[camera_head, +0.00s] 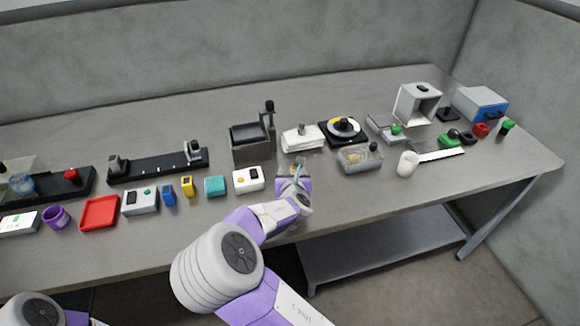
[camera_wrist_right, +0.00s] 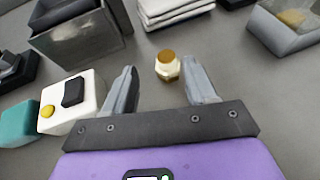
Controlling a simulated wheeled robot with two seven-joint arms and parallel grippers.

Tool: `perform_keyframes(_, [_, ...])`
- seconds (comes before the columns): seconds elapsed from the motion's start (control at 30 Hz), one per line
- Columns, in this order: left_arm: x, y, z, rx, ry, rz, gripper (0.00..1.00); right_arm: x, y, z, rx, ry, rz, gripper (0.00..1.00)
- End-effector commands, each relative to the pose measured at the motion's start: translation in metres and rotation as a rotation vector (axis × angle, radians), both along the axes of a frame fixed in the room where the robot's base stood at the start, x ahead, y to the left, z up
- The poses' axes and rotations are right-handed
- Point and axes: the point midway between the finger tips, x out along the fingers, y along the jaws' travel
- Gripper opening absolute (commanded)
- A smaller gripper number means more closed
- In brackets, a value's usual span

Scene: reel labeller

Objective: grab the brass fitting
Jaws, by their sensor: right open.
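The brass fitting (camera_wrist_right: 168,66) is a small gold piece with a hexagonal lower part. It stands on the grey table in the right wrist view, just beyond and between the fingertips, nearer the right-hand finger. My right gripper (camera_wrist_right: 160,72) is open and empty, with clear space on both sides of the fitting. In the head view my right gripper (camera_head: 294,172) is low over the table's front part, and I cannot make out the fitting there. My left gripper is outside the views.
A white box with a yellow button (camera_head: 248,179) sits close left of the right gripper. A dark metal bin (camera_head: 250,152) and folded white cloths (camera_head: 301,139) stand behind. A clear container (camera_head: 360,160) is to the right. Bare table surrounds the fitting.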

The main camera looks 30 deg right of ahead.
Motion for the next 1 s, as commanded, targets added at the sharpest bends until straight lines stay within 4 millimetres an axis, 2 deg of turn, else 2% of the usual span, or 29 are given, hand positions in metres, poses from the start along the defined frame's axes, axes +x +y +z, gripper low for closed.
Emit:
perform_keyframes(0.4, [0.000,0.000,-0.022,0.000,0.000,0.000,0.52,0.041,-0.030,-0.022,0.002,0.000,-0.002,0.57])
perform_keyframes(0.73, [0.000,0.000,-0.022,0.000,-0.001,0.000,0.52,0.046,-0.032,-0.023,0.002,0.001,0.000,0.57])
perform_keyframes(1.0, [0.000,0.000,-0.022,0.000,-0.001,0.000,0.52,0.046,-0.032,-0.023,0.002,0.001,0.000,0.15])
